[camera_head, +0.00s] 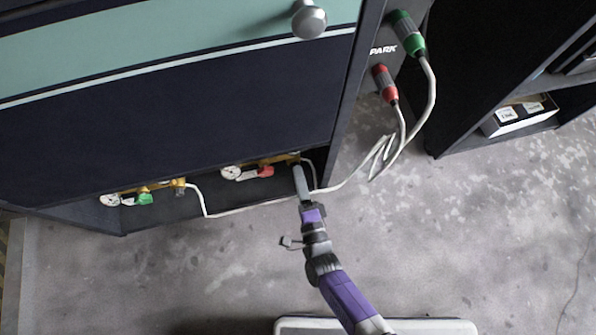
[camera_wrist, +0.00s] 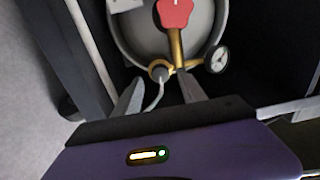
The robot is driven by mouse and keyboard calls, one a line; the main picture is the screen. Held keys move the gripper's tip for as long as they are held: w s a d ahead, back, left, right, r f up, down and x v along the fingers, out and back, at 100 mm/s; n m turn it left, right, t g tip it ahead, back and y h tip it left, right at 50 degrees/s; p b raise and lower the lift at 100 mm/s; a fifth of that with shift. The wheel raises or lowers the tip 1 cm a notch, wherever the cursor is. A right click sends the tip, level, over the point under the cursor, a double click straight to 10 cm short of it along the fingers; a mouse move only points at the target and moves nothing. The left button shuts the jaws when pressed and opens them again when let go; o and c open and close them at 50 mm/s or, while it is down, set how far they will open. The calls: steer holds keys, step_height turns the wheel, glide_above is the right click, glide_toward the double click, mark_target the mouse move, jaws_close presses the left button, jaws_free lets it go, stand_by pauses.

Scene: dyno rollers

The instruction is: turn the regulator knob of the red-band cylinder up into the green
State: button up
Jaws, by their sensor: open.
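In the wrist view a grey cylinder top (camera_wrist: 203,38) carries a brass regulator (camera_wrist: 177,50) with a red lobed knob (camera_wrist: 174,13) and a small dial gauge (camera_wrist: 217,59). The knob is cut by the top picture edge. No band shows on the cylinder. My gripper (camera_wrist: 158,78) is open, its fingertips near the brass fitting at the hose end; contact cannot be told. The red knob lies beyond the fingertips. In the head view the red knob (camera_head: 266,171) and its gauge (camera_head: 231,173) sit left of my gripper (camera_head: 298,168), at the cabinet's low opening.
A second regulator with a green knob (camera_head: 145,198) and gauge (camera_head: 110,200) is further left. A white hose (camera_head: 250,207) runs along the opening's front. The dark cabinet front (camera_head: 180,115) overhangs the regulators. Cables with green (camera_head: 407,35) and red (camera_head: 384,83) connectors hang at right.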

steer(key=p+v, duration=0.1)
steer(key=v, duration=0.5)
stand_by(0.6)
